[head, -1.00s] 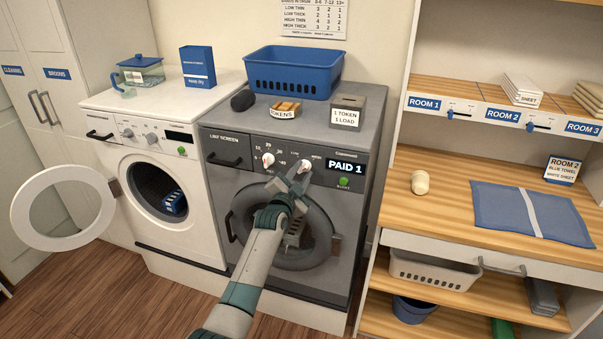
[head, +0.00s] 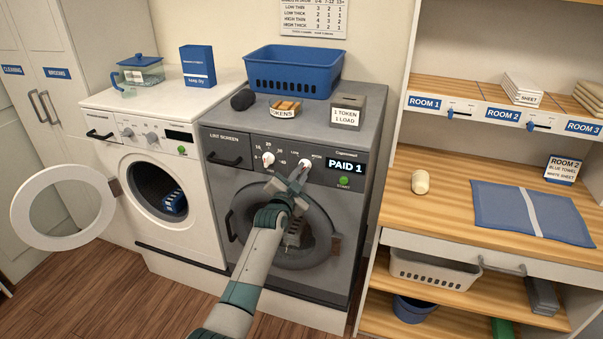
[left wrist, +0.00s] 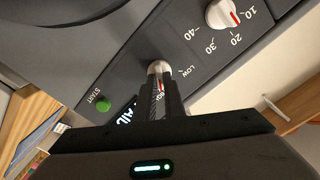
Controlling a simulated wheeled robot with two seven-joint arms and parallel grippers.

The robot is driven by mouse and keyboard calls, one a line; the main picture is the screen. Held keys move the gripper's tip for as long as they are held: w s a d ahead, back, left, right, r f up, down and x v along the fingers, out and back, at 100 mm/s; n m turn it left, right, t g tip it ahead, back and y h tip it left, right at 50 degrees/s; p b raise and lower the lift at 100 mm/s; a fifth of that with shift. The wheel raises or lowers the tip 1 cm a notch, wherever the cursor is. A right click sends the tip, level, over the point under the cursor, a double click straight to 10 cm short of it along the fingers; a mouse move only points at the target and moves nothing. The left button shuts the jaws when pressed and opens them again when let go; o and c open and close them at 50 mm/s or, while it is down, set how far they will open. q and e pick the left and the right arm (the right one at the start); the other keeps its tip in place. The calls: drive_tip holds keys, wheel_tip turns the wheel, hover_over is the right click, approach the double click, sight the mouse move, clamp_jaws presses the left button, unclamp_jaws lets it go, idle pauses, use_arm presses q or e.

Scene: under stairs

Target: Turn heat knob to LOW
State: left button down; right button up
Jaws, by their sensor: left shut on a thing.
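The heat knob (head: 305,164) is a small white knob on the grey dryer's dark panel, between the LOW and HIGH labels. My left gripper (head: 300,177) reaches it from the front and below, and its fingers are shut on it. In the left wrist view, the rounded end of the knob (left wrist: 157,68) shows between the fingertips (left wrist: 159,82). The LOW label shows beside the fingers; the HIGH label is mostly covered. Where the knob's mark points is hard to tell. My right gripper is not in view.
The timer knob (head: 268,160) sits just left on the panel. The PAID 1 display (head: 346,168) and green start button (head: 343,182) are right of the heat knob. The round dryer door (head: 262,238) is below, behind my arm. The washer door (head: 62,207) stands open at left.

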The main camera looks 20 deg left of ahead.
use_arm(q)
drive_tip(key=n, duration=1.6)
drive_tip(key=shift+a, duration=0.35)
drive_tip(key=shift+n, duration=0.3)
drive_tip(key=c, duration=1.8)
unclamp_jaws()
drive_tip(key=shift+c, duration=0.2)
